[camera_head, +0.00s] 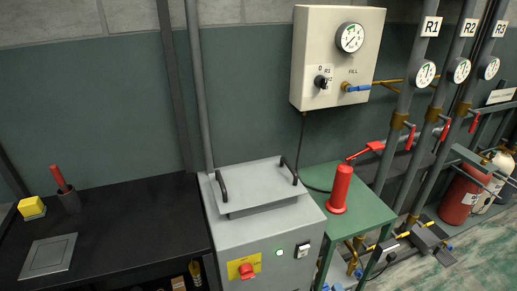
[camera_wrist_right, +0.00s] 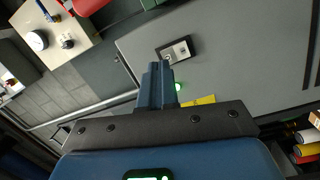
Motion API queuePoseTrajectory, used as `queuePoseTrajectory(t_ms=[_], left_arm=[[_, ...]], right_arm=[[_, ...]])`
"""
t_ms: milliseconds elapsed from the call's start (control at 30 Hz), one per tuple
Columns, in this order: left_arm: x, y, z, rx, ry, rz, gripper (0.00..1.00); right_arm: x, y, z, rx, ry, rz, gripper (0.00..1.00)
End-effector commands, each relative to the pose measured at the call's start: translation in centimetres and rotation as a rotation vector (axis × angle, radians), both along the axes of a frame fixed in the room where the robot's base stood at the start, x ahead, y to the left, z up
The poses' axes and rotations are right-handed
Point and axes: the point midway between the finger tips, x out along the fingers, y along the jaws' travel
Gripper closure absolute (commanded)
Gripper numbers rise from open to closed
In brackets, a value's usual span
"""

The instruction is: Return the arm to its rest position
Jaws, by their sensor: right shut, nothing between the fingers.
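My right gripper (camera_wrist_right: 157,82) shows in the right wrist view, with its two blue fingers closed together and nothing between them. It is in front of the grey cabinet (camera_wrist_right: 235,45), near a small dark switch plate (camera_wrist_right: 176,50) and a green light (camera_wrist_right: 178,87). I cannot tell the exact gap to the cabinet. I make out neither gripper in the head view. My left gripper is in neither view.
In the head view, the grey machine (camera_head: 238,235) stands between a black bench (camera_head: 120,225) and a green table (camera_head: 370,207) bearing a red cylinder (camera_head: 340,190). A gauge panel (camera_head: 320,60) hangs above. Pipes with red valves and a red tank (camera_head: 460,195) stand right.

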Motion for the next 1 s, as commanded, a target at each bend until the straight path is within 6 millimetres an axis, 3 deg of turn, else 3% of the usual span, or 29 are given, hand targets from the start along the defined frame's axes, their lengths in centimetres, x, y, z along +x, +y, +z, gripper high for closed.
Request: queuePoseTrajectory(t_ms=[233, 400, 533, 700, 833, 1000], left_arm=[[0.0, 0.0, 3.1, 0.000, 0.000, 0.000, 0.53], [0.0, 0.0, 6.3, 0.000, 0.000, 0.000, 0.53], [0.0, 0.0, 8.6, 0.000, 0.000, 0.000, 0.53], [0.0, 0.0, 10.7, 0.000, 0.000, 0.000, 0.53], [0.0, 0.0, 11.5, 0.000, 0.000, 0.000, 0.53], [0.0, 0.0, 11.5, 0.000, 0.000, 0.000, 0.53]], right_arm=[[-5.0, -1.2, 9.7, 0.570, -0.074, -0.129, 1.00], [-10.4, -0.5, 16.0, 0.987, -0.040, -0.156, 1.00], [-14.1, 0.5, 19.9, 1.220, 0.025, -0.156, 1.00], [-17.4, 1.8, 22.8, 1.319, 0.104, -0.148, 1.00], [-18.8, 2.5, 22.9, 1.311, 0.158, -0.149, 1.00], [-18.9, 2.5, 22.9, 1.310, 0.162, -0.149, 1.00]])
